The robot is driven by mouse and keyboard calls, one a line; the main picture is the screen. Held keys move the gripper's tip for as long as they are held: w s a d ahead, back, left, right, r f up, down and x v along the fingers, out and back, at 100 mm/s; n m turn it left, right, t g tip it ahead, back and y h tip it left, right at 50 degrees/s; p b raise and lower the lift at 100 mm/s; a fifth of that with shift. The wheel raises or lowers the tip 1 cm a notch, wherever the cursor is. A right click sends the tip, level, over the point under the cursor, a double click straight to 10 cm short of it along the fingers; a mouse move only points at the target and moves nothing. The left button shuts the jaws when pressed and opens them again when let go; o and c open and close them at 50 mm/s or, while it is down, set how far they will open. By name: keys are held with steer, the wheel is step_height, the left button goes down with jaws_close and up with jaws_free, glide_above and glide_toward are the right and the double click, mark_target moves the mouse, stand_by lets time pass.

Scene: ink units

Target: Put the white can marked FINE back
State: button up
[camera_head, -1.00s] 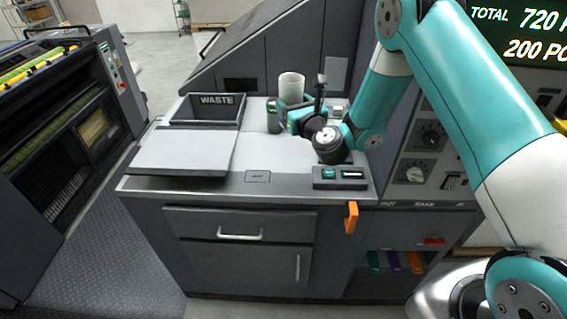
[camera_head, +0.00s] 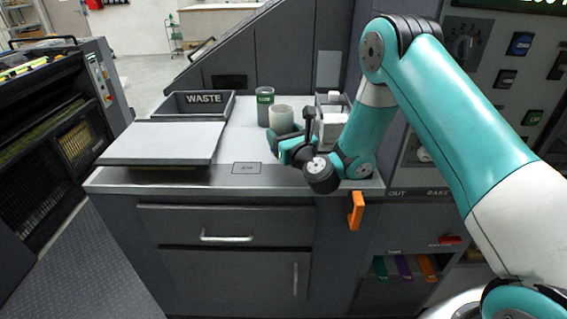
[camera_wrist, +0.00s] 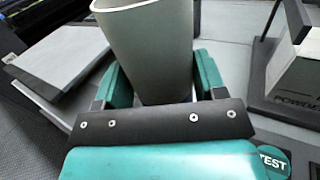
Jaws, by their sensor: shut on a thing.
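A white, open-topped can (camera_head: 281,117) is between the jaws of my gripper (camera_head: 290,140), at the back middle of the counter. In the wrist view the can (camera_wrist: 150,50) stands up between the teal fingers of my gripper (camera_wrist: 155,85), which is shut on it. Its lower part is hidden by my gripper, and I cannot tell whether its base touches the counter. No FINE marking shows on the side I see.
A dark can with a green band (camera_head: 265,108) stands close behind the held can. A WASTE tray (camera_head: 176,106) and a pale board (camera_head: 160,145) lie left. A white box in a dark stand (camera_head: 333,127) is right. The counter's front middle is clear, with a small outlined plate (camera_head: 246,168).

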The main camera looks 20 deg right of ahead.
steer(key=shift+f+b, duration=1.95)
steer(key=shift+f, duration=0.2)
steer(key=shift+f, duration=0.3)
steer(key=o, duration=1)
steer(key=shift+r, duration=0.1)
steer(key=shift+r, duration=0.2)
